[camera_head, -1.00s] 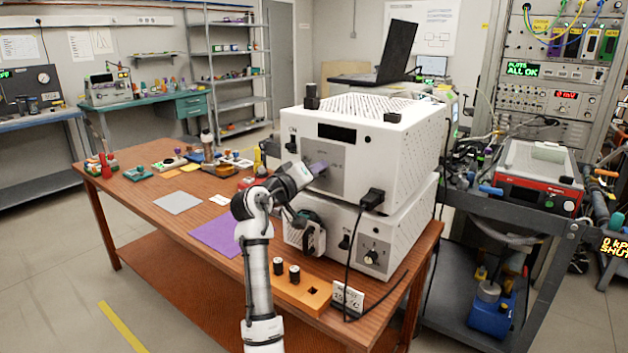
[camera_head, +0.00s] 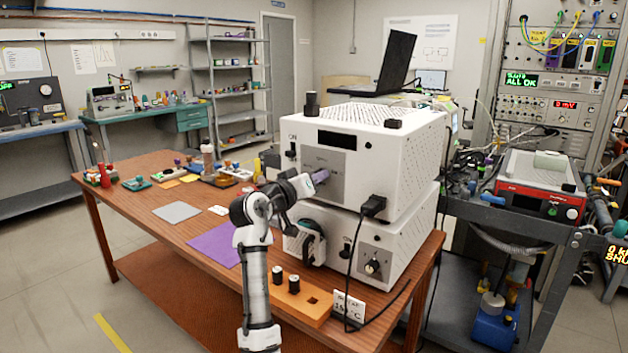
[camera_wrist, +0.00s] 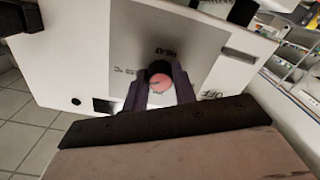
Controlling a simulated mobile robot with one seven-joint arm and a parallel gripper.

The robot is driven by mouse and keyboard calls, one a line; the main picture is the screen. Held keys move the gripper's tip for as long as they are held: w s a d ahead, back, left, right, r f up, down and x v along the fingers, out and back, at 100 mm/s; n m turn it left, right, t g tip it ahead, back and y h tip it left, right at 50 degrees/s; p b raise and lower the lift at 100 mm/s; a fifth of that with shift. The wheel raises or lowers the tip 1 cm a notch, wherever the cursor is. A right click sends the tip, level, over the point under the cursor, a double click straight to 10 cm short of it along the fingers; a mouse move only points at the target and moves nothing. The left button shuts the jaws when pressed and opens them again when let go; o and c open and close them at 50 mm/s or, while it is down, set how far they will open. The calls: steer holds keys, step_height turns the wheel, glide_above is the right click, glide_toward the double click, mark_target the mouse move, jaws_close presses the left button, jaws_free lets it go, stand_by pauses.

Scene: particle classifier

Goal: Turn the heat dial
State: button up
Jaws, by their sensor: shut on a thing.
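The heat dial (camera_wrist: 160,86) is a round knob with a pinkish face, on the grey front panel (camera_wrist: 205,45) of a white box. A "HEAT" label sits beside it in the wrist view, and "OFF" shows to the right. My gripper (camera_head: 320,177) is at that panel on the upper white box (camera_head: 410,145). In the wrist view its two dark purple fingers stand on either side of the dial and are shut on it. In the head view my gripper hides the dial. The dial's exact setting cannot be read.
A lower white box (camera_head: 395,245) with its own knob (camera_head: 372,266) stands underneath. An orange block (camera_head: 300,302) with black cylinders, a purple mat (camera_head: 215,244) and a grey mat (camera_head: 177,212) lie on the wooden table (camera_head: 140,180).

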steer(key=shift+f, duration=0.1)
steer(key=o, duration=1)
steer(key=b+v, duration=0.2)
steer(key=v, duration=1.2)
